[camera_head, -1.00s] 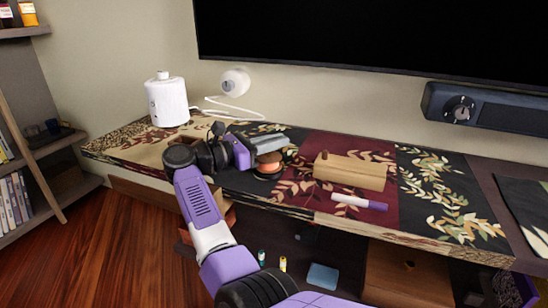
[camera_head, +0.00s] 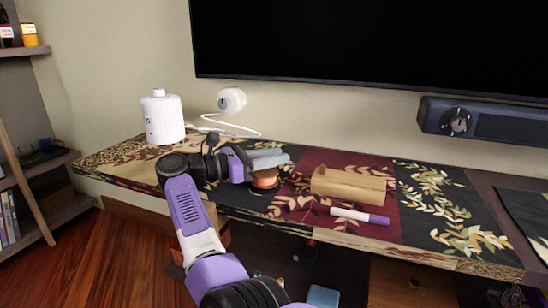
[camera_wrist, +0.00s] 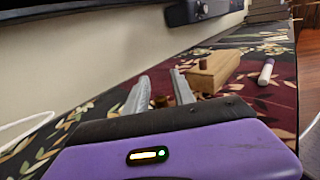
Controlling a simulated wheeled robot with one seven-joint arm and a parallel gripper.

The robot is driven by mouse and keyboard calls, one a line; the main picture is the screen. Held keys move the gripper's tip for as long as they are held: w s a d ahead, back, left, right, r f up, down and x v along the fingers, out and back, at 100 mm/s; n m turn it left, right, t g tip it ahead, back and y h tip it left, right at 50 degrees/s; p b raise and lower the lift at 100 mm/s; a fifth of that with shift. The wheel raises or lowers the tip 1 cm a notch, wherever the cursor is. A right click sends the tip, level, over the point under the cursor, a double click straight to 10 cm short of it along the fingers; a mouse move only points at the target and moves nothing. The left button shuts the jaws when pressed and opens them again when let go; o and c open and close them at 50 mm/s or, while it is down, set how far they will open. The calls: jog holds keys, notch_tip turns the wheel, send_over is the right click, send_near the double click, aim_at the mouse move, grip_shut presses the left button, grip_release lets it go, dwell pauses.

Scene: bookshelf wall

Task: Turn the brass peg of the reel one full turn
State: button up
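The reel (camera_head: 265,180) shows as an orange-brown disc on the dark part of the patterned shelf top, partly hidden under my gripper. My gripper (camera_head: 282,157) reaches over it from the left, its grey fingers pointing right. In the wrist view my gripper (camera_wrist: 160,78) is open, with a clear gap between the two fingers. A small brown upright piece (camera_wrist: 160,101), apparently the brass peg, shows between them near their base. I cannot tell whether either finger touches it. In the head view the peg is hidden behind the fingers.
A wooden block (camera_head: 348,186) with a brown knob (camera_wrist: 203,64) stands right of the reel. A white and purple marker (camera_head: 358,215) lies in front of it. A black screen (camera_head: 370,50) hangs above.

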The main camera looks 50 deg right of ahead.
jog(key=shift+a, duration=0.1)
jog(key=shift+p+v, duration=0.55)
jog(key=shift+v, duration=3.25)
